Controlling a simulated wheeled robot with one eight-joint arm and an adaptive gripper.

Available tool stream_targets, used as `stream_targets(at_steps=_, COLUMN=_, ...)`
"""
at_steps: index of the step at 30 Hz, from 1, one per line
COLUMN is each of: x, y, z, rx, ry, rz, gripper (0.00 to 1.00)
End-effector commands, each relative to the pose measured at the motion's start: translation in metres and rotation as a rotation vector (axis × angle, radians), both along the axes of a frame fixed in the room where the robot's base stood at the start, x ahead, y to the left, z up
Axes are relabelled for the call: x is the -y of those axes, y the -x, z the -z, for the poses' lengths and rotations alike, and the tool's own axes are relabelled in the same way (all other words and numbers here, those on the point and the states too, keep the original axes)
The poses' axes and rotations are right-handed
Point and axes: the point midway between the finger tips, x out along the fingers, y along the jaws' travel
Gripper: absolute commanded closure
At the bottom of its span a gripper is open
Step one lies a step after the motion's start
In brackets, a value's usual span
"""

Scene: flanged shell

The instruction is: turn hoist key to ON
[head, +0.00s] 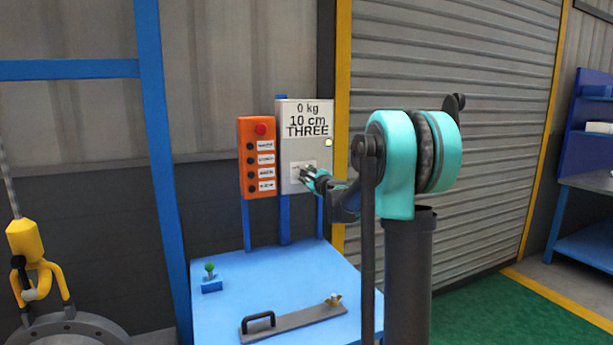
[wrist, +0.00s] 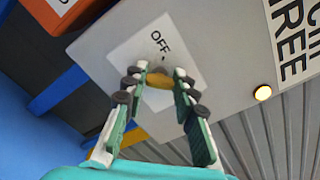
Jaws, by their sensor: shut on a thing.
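The grey hoist panel (head: 305,150) stands upright behind the blue table and reads "0 kg 10 cm THREE". Its white key label (wrist: 128,55) shows the word OFF in the wrist view; any ON mark is hidden. The yellowish hoist key (wrist: 158,81) sits at the label. My gripper (wrist: 158,82) is shut on the key, one finger on each side. In the head view my gripper (head: 308,175) reaches the lower part of the panel, and the key is hidden there. Which mark the key points to I cannot tell.
An orange button box (head: 257,158) with a red button is left of the panel. A lit lamp (wrist: 263,93) is on the panel. The blue table (head: 240,265) holds a green-knobbed part (head: 210,270) and a handled bar (head: 295,319). A yellow hook (head: 30,250) hangs at left.

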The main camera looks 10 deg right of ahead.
Motion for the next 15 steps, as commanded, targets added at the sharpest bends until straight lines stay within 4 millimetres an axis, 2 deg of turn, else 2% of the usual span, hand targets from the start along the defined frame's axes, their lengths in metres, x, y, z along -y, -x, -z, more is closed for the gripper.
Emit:
stream_targets(at_steps=1, x=-0.0001, y=0.0004, z=0.0005, rx=0.0, ry=0.001, rz=0.0, gripper=0.69)
stream_targets(at_steps=6, x=-0.0001, y=0.0003, z=0.0003, rx=0.0, ry=0.001, rz=0.0, gripper=0.52)
stream_targets(at_steps=15, x=0.0006, y=0.002, z=0.0001, rx=0.0, ry=0.001, rz=0.0, gripper=0.52)
